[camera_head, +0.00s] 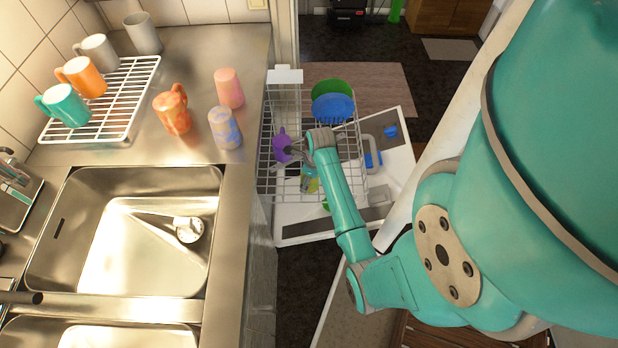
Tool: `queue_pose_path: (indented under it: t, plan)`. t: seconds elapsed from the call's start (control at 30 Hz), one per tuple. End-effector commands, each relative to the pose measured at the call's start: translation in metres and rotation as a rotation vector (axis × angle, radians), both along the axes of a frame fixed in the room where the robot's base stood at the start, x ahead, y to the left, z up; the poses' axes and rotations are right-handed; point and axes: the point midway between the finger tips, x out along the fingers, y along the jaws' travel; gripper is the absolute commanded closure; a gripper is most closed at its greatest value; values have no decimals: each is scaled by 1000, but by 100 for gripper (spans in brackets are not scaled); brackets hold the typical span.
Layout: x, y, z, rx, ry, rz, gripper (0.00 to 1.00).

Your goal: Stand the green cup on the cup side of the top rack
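A teal-green mug (63,105) lies tilted on the white drying rack on the counter at the left. A smaller green and yellow item (310,181), perhaps a cup, is in the wire top rack (264,185) of the open dishwasher, just below my gripper. A purple cup (281,146) is at the left side of that rack. My gripper (296,151) is over the rack, right beside the purple cup. Its fingers are small and partly hidden by my wrist, so I cannot tell whether they are open or hold anything.
A green plate (331,88) and a blue plate (333,108) stand at the rack's back. An orange mug (81,76), two grey mugs, a marbled orange mug (172,110), a pink cup (229,88) and a blue-patterned cup (224,128) are on the counter side. The sink (60,205) is below.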

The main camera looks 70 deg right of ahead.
Motion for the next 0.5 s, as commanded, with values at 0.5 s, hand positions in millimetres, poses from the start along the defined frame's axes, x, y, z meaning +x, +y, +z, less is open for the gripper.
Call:
queue_pose_path:
  t: [0.5]
  plan:
    - [-2, -1, 19, -2, -2, 0, 8]
